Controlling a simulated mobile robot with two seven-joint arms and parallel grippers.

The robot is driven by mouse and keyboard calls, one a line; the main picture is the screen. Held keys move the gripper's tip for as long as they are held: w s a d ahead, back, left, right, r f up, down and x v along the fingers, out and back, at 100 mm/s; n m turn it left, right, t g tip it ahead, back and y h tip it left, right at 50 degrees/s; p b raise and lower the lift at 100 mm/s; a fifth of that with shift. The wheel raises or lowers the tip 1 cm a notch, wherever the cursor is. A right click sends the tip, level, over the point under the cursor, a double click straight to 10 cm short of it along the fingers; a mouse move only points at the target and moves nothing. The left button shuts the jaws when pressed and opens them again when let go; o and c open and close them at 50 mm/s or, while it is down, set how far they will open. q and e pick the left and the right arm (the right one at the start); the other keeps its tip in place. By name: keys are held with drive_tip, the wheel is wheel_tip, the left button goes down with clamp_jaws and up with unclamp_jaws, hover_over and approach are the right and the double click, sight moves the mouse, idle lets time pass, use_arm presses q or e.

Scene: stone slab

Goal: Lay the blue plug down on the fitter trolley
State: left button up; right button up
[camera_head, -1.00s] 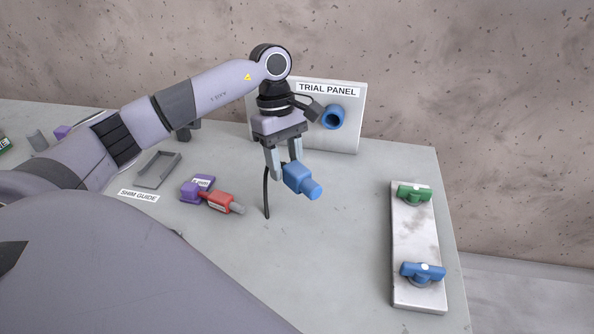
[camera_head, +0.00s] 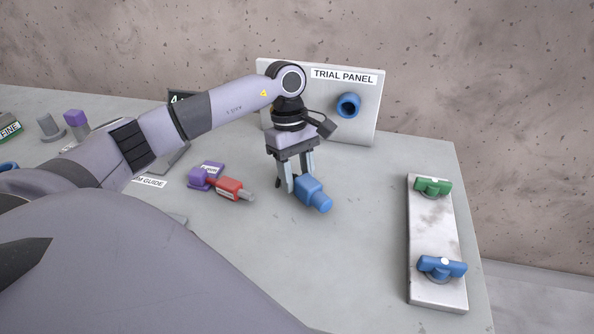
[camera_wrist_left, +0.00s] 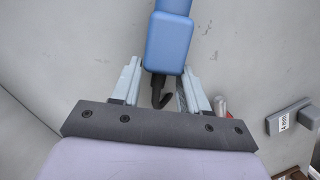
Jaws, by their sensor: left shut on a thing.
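The blue plug (camera_head: 312,194) is a blue block with a round nose that points to the lower right in the head view. My left gripper (camera_head: 297,186) points down and is shut on it, just over or at the grey slab top (camera_head: 350,260); I cannot tell whether the plug touches it. In the left wrist view the plug (camera_wrist_left: 168,42) sits between the fingers of the left gripper (camera_wrist_left: 163,85), with a dark cable end below it. My right gripper is not in view. No trolley is labelled in these views.
A trial panel (camera_head: 365,110) with a blue socket (camera_head: 348,105) stands behind the gripper. A red and purple piece (camera_head: 225,187) lies to the left. A pale plate (camera_head: 432,235) with green and blue handles lies at the right. The slab front middle is clear.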

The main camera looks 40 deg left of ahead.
use_arm(q)
drive_tip(key=shift+f+b, duration=0.5)
idle(0.3)
drive_tip(key=o, duration=1.2)
drive_tip(key=v, duration=0.7)
drive_tip(key=shift+s, duration=0.1)
